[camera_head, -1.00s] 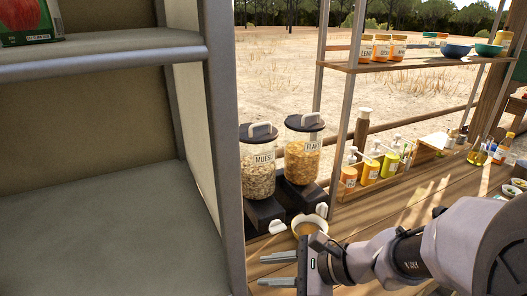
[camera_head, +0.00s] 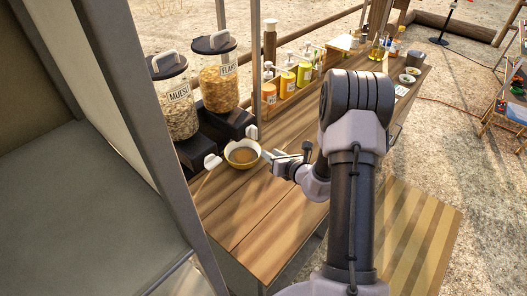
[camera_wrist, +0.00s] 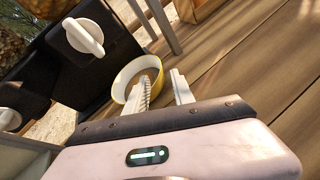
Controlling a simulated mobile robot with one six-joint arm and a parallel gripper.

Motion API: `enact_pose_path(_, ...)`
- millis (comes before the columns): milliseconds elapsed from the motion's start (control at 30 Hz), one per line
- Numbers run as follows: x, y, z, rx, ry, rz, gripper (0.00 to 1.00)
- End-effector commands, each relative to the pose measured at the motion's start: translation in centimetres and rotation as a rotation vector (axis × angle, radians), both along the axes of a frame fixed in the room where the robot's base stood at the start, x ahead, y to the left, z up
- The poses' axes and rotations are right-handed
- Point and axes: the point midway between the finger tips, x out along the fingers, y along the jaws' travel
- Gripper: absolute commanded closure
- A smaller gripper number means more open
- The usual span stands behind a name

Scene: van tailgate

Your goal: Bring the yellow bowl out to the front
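My gripper (camera_head: 270,157) is at the bowl's right side in the head view. In the wrist view my gripper (camera_wrist: 163,86) is open: one finger overlaps the bowl's near rim, the other is to the right of it. I cannot tell whether either finger touches the bowl.
The muesli dispenser (camera_head: 174,103) and flakes dispenser (camera_head: 218,80) stand on dark bases close behind the bowl, with white knobs (camera_wrist: 84,36) sticking out. A shelf post (camera_head: 256,65) rises behind it. The counter in front is clear.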

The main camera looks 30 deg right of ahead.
Motion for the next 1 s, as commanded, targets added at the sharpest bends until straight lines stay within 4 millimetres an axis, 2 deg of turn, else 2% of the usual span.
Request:
enact_pose_path(100, 2.9, 0.3, -1.4, -0.002, -0.002, 0.003, 0.7)
enact_pose_path(200, 5.0, 0.5, -2.2, 0.0, -0.002, 0.002, 0.7)
enact_pose_path(333, 6.7, 0.5, -2.7, -0.001, -0.001, 0.001, 0.7)
enact_pose_path(667, 7.4, 0.6, -2.9, -0.001, 0.0, 0.001, 0.7)
enact_pose_path(833, 7.4, 0.6, -2.9, -0.001, 0.0, 0.001, 1.0)
enact_pose_path(1000, 7.3, 0.6, -2.9, -0.001, 0.0, 0.001, 1.0)
